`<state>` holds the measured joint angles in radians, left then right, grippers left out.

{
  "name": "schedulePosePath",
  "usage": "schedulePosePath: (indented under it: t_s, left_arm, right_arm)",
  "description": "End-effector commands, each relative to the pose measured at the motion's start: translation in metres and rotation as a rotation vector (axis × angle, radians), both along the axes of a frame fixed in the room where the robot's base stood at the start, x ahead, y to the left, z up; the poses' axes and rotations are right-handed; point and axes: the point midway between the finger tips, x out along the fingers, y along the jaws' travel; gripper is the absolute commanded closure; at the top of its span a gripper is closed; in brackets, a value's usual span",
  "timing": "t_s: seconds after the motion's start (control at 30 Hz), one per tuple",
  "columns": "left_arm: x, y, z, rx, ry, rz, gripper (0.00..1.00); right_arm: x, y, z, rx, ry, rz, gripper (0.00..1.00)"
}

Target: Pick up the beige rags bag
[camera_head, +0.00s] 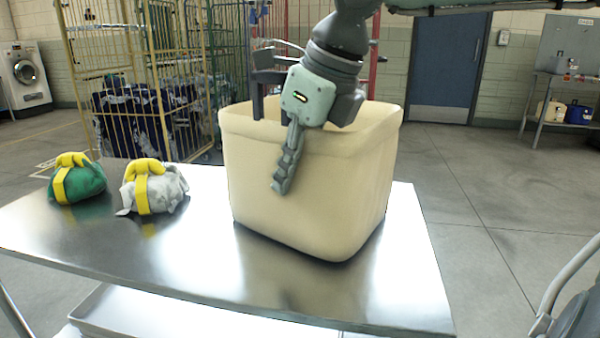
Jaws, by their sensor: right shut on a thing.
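A large beige open-topped bag (305,200), shaped like a bin, stands upright on the steel table (120,245). It looks like the beige rags bag; its inside is mostly hidden. My right gripper (273,150) comes down from above and is shut on the bag's upper wall. One ridged finger lies against the outside of the front wall; the other goes down behind the rim, its tip hidden. The bag's base appears to rest on the table. My left gripper is out of view.
A green bundle (84,183) and a grey-white bundle (165,190), both with yellow straps, sit on the table's left part. Behind stands a yellow wire cage cart (160,50) with dark cloth. Table space is free between bundles and bag. A metal side table (560,78) stands far right.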

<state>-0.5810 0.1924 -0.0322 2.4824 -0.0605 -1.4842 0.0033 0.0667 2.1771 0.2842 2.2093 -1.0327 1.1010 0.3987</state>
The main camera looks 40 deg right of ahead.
Motion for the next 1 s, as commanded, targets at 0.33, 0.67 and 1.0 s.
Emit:
schedulePosePath:
  t_s: [0.33,0.67,1.0]
  left_arm:
    - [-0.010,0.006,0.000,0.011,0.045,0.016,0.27]
    - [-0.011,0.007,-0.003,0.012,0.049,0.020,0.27]
    - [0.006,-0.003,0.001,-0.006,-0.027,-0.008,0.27]
  right_arm:
    - [0.001,0.000,0.037,-0.002,-0.005,-0.002,1.00]
    - [-0.037,-0.054,0.082,0.005,-0.010,-0.001,1.00]
    - [-0.064,-0.092,0.108,0.001,-0.004,-0.001,1.00]
